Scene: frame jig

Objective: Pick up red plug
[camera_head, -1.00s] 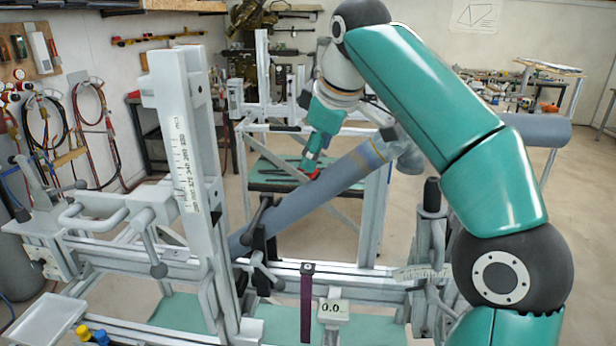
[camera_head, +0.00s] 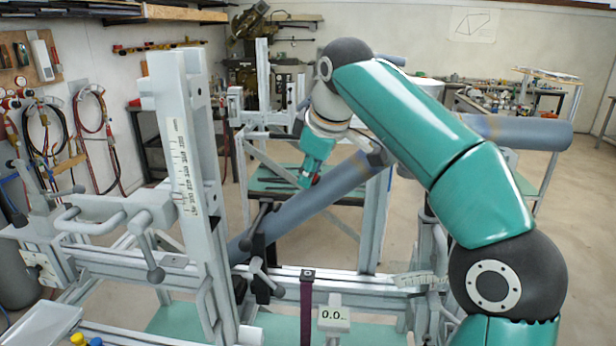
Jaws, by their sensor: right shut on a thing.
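My right gripper (camera_head: 309,177) reaches down beside the blue-grey tube (camera_head: 315,198) near the middle of the view. The gripper hides the rest of the plug. I cannot tell whether the plug touches the tube. My left gripper is out of view.
A grey frame jig with an upright scaled post (camera_head: 182,160) fills the left and front. A white tray (camera_head: 40,325) with yellow and blue pieces close by is at the lower left. A green-topped bench (camera_head: 262,180) stands behind the tube.

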